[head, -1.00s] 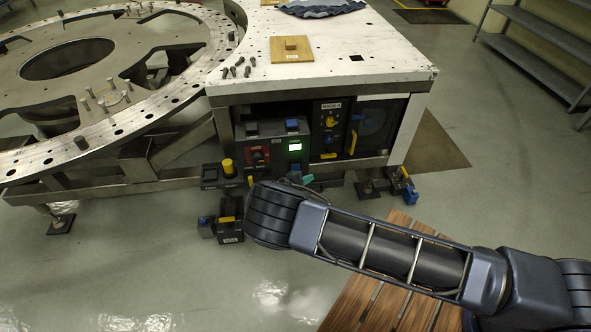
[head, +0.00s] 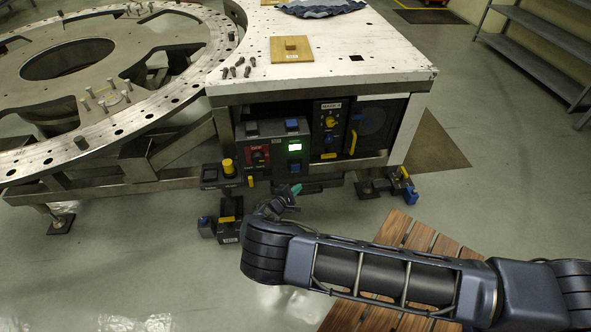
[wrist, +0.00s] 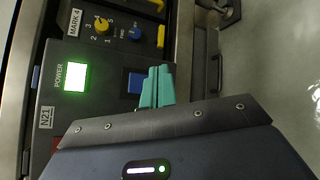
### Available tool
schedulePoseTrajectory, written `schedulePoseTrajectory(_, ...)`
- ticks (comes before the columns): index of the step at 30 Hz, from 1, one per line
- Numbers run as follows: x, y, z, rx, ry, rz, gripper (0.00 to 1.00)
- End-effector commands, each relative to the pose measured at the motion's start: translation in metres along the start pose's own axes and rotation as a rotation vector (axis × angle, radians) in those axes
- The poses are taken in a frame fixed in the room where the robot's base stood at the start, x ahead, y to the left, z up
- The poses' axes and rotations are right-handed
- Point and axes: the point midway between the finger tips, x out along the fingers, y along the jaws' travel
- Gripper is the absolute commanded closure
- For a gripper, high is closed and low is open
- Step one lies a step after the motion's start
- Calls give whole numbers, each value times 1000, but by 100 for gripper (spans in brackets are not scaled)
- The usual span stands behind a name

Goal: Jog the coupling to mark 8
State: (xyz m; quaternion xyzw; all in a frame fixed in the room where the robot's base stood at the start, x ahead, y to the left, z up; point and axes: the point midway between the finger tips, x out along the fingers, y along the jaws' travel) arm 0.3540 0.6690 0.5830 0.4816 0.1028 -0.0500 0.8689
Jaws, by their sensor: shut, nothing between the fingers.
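My gripper (head: 294,190) has teal fingers, which show shut and empty in the wrist view (wrist: 157,87). They are in front of the control box, and in the wrist view their tips lie beside a blue button (wrist: 134,83). A lit green POWER window (wrist: 75,77) is on the same box, also seen in the head view (head: 295,147). A panel labelled MARK 4 (wrist: 75,22) carries a yellow numbered knob (wrist: 101,24) and a blue knob (wrist: 135,33). The large turret plate (head: 150,113) is at the left. I cannot tell which part is the coupling.
A red-faced box section (head: 256,153) is left of the green one. A yellow-topped button (head: 228,166) and pedal-like units (head: 228,231) stand low, left of my gripper. A white table (head: 350,75) is above the boxes. A wooden slatted platform (head: 395,226) lies below my arm.

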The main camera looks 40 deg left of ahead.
Motion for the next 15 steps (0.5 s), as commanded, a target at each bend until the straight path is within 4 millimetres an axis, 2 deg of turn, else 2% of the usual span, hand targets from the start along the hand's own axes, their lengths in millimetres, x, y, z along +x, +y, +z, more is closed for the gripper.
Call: schedulePoseTrajectory(15,42,30,-30,1,0,-1,100)
